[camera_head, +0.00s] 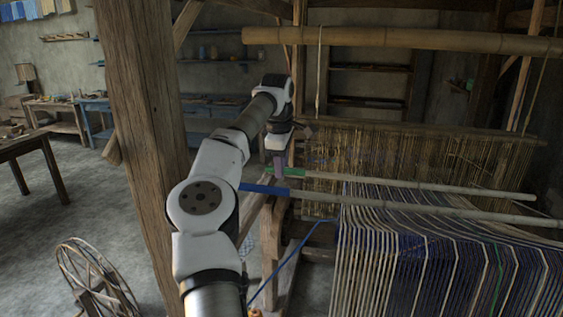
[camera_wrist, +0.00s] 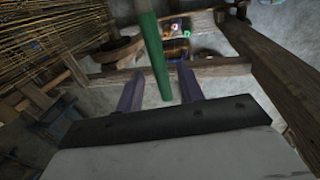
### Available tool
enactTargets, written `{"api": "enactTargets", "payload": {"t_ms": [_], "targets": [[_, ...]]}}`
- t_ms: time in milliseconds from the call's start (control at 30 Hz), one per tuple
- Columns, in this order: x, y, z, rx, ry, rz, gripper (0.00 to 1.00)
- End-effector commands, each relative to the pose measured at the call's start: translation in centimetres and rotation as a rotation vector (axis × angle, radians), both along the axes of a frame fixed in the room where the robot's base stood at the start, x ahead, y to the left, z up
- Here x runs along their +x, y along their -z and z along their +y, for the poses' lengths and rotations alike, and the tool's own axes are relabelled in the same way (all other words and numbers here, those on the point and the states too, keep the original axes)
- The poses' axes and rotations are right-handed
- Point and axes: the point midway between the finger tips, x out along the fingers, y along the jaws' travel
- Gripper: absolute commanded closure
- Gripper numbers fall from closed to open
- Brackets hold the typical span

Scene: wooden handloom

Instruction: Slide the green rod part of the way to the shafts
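In the wrist view the green end (camera_wrist: 158,62) reaches between the two open fingers of my gripper (camera_wrist: 160,82), with a gap on both sides. Whether the rod is level with the fingertips or below them I cannot tell. The shafts (camera_head: 400,150) are a hanging screen of yellowish cords behind the rod.
A second rod with a blue end (camera_head: 265,190) lies nearer, parallel to the green one. Blue and white warp threads (camera_head: 400,260) spread below. A thick wooden post (camera_head: 145,130) stands left of my arm. A spoked wheel (camera_head: 95,280) stands on the floor at lower left.

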Motion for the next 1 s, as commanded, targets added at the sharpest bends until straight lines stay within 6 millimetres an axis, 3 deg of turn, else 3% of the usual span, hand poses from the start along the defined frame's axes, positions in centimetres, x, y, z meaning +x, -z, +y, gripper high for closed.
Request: {"api": "enactTargets", "payload": {"t_ms": [167,600,1000], "targets": [[-0.2,-1.0,0.0,0.001,-0.001,-0.001,0.62],[-1.9,-9.8,0.2,-0.003,-0.002,-0.003,0.62],[-2.3,-11.6,0.4,0.0,0.0,-0.001,0.62]]}}
